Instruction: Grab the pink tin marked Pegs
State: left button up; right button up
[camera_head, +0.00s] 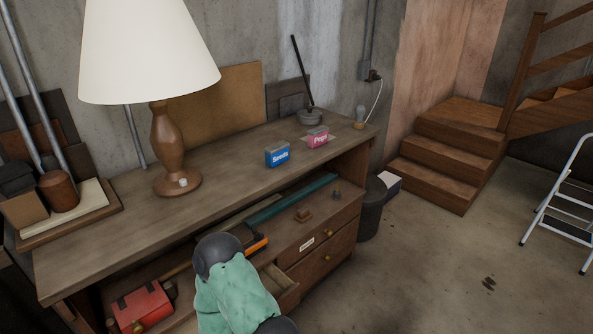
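The pink tin marked Pegs (317,138) stands on the wooden bench top, toward its right end. A small pinkish flat piece shows around its foot. A blue tin marked Seeds (278,155) stands just to its left and nearer to me, apart from it. A green and dark grey part of my own arm shows at the bottom, in front of the bench. Neither of my grippers is in view, and nothing touches the pink tin.
A large lamp (170,150) stands on the bench's left half. Behind the pink tin is a round grey object (309,117) with a leaning dark rod. A small bulb-like item (360,117) stands at the right end. A drawer (275,283) below is partly open.

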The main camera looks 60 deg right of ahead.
aim_at(316, 136)
jog(key=z, duration=2.1)
jog(key=i+l+u, duration=0.1)
jog(key=u, duration=0.75)
jog(key=i+l+u, duration=0.3)
jog(key=l, duration=0.2)
jog(key=l+u, duration=0.3)
jog(key=l, duration=0.15)
jog(key=i+l+u, duration=0.15)
jog(key=l+u, duration=0.15)
jog(key=l, duration=0.25)
jog(key=l+u, duration=0.3)
jog(key=l, duration=0.25)
